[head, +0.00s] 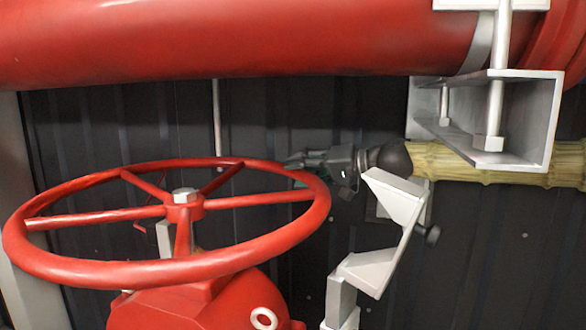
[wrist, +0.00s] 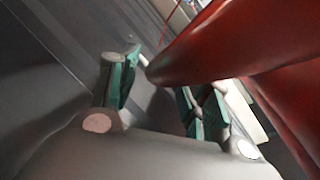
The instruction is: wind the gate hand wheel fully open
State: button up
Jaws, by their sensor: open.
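The red gate hand wheel (head: 130,271) fills the left of the head view, lying nearly flat, with spokes meeting at a hub with a pale nut. My gripper (head: 302,168) is at the far right part of its rim, reaching in from the right. In the wrist view my gripper (wrist: 163,92) is open, with a teal-padded finger on each side. In the head view the rim partly hides the fingertips.
A large red pipe (head: 240,40) runs across the top, above the wheel and my arm. The dark ribbed wall (head: 90,125) stands close behind. The red valve body (head: 200,305) is below the wheel.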

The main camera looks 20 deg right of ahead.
jog(key=shift+p+x, duration=0.4)
jog(key=shift+x, duration=0.8)
jog(key=shift+w+a+f, duration=0.1)
jog(key=shift+w, duration=0.05)
jog(key=c, duration=0.9)
grip_shut()
